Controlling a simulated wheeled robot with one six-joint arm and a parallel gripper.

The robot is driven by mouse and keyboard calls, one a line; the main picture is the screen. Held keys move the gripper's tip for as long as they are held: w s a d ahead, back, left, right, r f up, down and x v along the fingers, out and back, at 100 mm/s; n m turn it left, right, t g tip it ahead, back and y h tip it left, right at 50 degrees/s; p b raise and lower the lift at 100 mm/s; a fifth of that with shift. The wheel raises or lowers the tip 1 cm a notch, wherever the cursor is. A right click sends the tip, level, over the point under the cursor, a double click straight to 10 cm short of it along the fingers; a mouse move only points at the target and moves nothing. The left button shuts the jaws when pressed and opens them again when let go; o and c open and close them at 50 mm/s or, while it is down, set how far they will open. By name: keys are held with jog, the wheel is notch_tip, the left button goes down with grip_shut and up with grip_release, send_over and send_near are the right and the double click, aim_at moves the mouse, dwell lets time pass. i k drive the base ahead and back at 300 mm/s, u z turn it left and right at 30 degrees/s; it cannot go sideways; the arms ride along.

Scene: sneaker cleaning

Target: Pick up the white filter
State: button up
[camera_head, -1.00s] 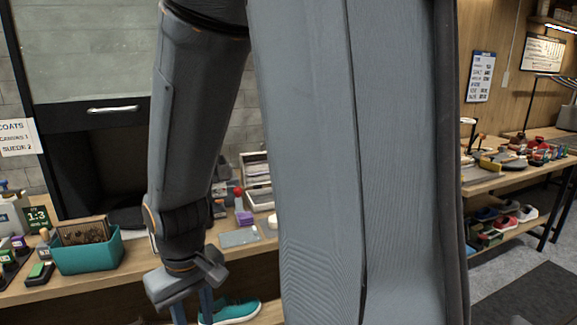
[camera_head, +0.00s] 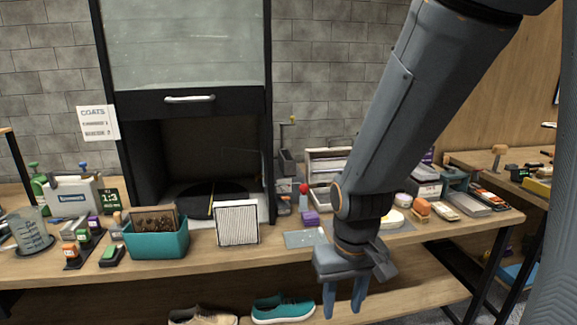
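The white filter (camera_head: 237,224) is a white pleated square panel with a dark frame. It stands upright on the wooden workbench, just in front of the black cabinet. My gripper (camera_head: 344,300) is to the right of the filter and lower in the picture, in front of the bench's front edge. Its two blue-grey fingers point down with a gap between them. It is open, and nothing shows between the fingers. Nothing hides the filter's face.
A teal bin (camera_head: 157,241) stands close left of the filter. A grey flat card (camera_head: 305,238) and a purple block (camera_head: 310,218) lie to its right. The black cabinet (camera_head: 107,150) rises behind it. A teal sneaker (camera_head: 283,309) sits below the bench top.

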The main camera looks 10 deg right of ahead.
aim_at(237, 222)
jog(key=k, duration=0.5)
jog(key=z, duration=1.45)
jog(key=i, duration=1.05)
jog(key=u, duration=2.1)
jog(key=i, duration=0.5)
